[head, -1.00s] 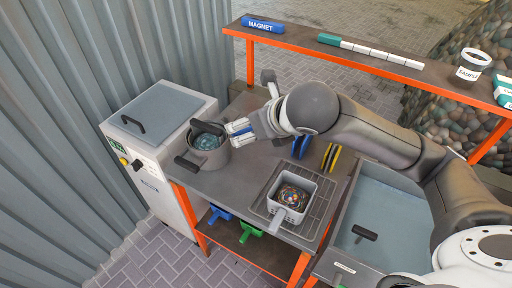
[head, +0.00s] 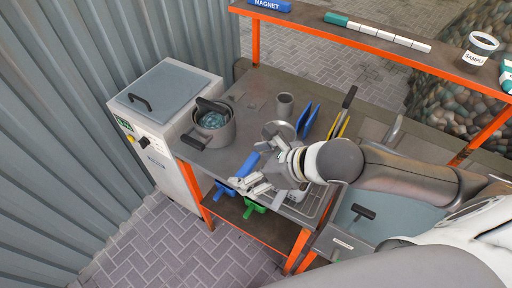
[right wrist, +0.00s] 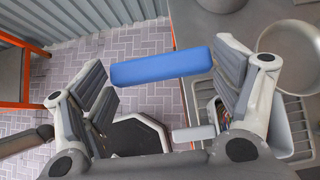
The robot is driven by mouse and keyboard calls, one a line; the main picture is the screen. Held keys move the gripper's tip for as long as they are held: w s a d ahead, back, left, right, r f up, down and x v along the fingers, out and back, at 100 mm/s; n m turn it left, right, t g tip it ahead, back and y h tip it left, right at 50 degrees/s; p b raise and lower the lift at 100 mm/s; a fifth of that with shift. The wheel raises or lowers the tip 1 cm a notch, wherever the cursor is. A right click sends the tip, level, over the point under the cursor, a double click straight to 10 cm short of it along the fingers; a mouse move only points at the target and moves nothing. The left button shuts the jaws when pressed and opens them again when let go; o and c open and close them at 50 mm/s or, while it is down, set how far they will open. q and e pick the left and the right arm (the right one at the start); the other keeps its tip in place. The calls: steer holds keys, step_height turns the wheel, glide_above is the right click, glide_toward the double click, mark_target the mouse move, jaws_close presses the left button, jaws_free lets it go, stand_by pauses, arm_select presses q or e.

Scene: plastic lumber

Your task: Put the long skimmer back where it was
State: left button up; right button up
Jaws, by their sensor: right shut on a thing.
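The long skimmer has a blue handle (head: 248,164) and what looks like a round grey head (head: 279,131) in line with it. My right gripper (head: 262,178) is shut on the skimmer and holds it above the front of the workbench. In the right wrist view the blue handle (right wrist: 160,67) lies crosswise between the fingers (right wrist: 165,95), and the round head (right wrist: 287,46) shows at the right, the link between them hidden behind a finger. My left gripper is not in view.
A grey pot (head: 219,136) with dark handles stands at the bench's left. A grey cup (head: 285,105), blue plates (head: 307,119) and yellow-edged tools (head: 341,126) stand behind my gripper. The grey basket (right wrist: 215,113) is mostly hidden. An orange-framed shelf (head: 317,20) runs across the back.

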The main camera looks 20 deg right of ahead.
mark_target(257, 160)
arm_select(q)
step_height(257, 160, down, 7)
steer(key=b, duration=0.5)
arm_select(e)
steer(key=w+f, duration=0.1)
steer(key=w+d+f, duration=0.1)
steer(key=w, duration=0.1)
steer(key=shift+w, duration=0.1)
steer(key=w+f+p, duration=0.1)
steer(key=w+f, duration=0.2)
steer(key=w+d+f+p, duration=0.1)
steer(key=w+f, duration=0.2)
steer(key=f, duration=0.1)
steer(key=w+d+f+p, duration=0.1)
steer(key=w+f+p, duration=0.1)
steer(key=w+f, duration=0.1)
steer(key=shift+w+d+f, duration=0.2)
steer(key=shift+w+f, duration=0.1)
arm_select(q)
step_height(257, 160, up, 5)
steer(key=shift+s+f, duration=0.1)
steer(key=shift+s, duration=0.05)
arm_select(e)
steer(key=shift+f, duration=0.15)
steer(key=o, duration=1.3)
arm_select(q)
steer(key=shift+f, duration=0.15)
